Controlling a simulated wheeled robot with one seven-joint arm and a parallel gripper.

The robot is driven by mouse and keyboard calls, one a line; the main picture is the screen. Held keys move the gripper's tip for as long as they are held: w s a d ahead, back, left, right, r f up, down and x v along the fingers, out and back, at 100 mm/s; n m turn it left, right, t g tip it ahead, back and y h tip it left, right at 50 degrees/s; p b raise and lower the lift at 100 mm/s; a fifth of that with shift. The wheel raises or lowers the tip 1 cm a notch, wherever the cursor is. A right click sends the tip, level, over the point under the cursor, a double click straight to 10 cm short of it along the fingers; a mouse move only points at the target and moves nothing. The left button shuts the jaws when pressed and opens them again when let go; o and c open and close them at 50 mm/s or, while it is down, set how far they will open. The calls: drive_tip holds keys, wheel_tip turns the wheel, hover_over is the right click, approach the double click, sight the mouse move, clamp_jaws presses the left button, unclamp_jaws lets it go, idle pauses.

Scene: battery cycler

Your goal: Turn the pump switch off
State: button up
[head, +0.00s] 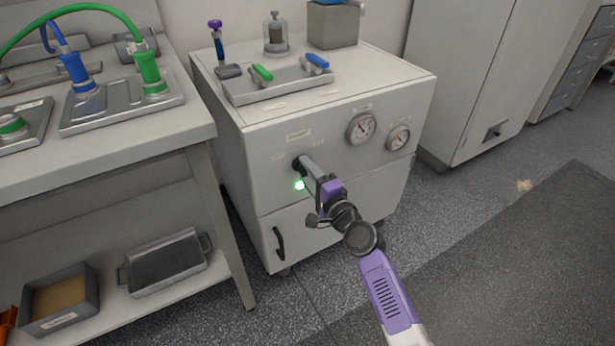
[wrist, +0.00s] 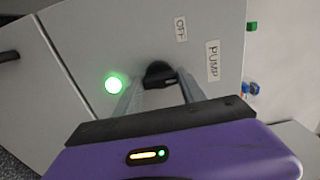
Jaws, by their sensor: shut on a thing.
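The pump switch (wrist: 158,74) is a dark rotary knob on the front of the grey cabinet. It sits beside the labels OFF (wrist: 181,28) and PUMP (wrist: 212,60). My gripper (wrist: 160,88) reaches the panel, with a finger on either side of the knob, and is shut on it. In the head view the knob (head: 299,163) shows at the tip of my gripper (head: 306,168), mostly hidden by the fingers. A green lamp (head: 299,185) near the knob is lit, and it also glows in the wrist view (wrist: 114,85).
Two dial gauges (head: 361,128) are on the panel to the right. A tray (head: 240,97) with green and blue handles stands on the cabinet top. A door handle (head: 279,244) is below. A workbench (head: 190,120) stands to the left.

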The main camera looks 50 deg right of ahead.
drive_tip(key=n+b, duration=0.3)
drive_tip(key=n, duration=0.2)
drive_tip(key=shift+f+n, duration=0.15)
drive_tip(key=shift+n, duration=0.25)
idle(0.4)
drive_tip(key=o, duration=1.4)
drive_tip(key=shift+c, duration=0.2)
drive_tip(key=v, duration=0.8)
drive_tip(key=shift+w, duration=0.1)
